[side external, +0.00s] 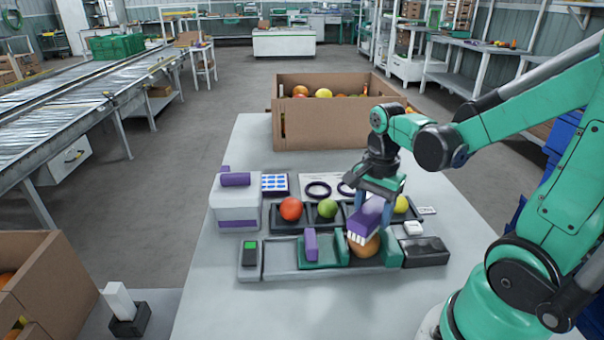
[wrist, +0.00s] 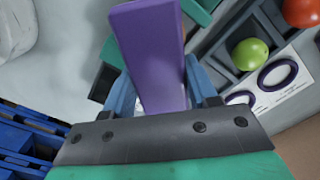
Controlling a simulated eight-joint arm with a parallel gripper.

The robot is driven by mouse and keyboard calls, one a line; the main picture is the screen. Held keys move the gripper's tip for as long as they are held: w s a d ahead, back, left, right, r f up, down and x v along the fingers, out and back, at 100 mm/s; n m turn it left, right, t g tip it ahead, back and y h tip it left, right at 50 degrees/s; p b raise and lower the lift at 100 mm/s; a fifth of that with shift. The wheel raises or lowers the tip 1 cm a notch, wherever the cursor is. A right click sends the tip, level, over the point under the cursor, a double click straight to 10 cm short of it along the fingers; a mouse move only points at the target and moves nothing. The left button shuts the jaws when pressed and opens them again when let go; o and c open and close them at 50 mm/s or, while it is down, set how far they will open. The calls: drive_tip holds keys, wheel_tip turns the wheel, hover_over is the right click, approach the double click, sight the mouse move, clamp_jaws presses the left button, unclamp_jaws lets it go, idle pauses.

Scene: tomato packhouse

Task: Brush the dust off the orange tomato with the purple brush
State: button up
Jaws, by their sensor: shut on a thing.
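My gripper (side external: 376,210) is shut on the purple brush (side external: 366,213), which is tilted with its white bristles pointing down. The orange tomato (side external: 366,249) sits in a green-sided holder in the front tray, directly below the bristles. The bristles overlap the tomato's upper front in the side view and appear to touch it, though I cannot be sure of contact. In the wrist view the brush's purple body (wrist: 150,55) stands between the blue fingers (wrist: 160,92) and hides the tomato.
A back tray holds a red tomato (side external: 290,208), a green one (side external: 327,208) and a yellow-green one (side external: 401,204). A purple block (side external: 311,245) stands left of the orange tomato. A black box (side external: 425,252) lies to its right. A white bin (side external: 236,204) stands at left.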

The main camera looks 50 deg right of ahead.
sight(364, 216)
drive_tip(key=shift+a, duration=0.1)
drive_tip(key=shift+a, duration=1.55)
clamp_jaws()
drive_tip(key=shift+f, duration=0.1)
drive_tip(key=shift+d, duration=0.1)
drive_tip(key=shift+d, duration=1.55)
drive_tip(key=shift+a, duration=1.65)
drive_tip(key=shift+f, duration=0.1)
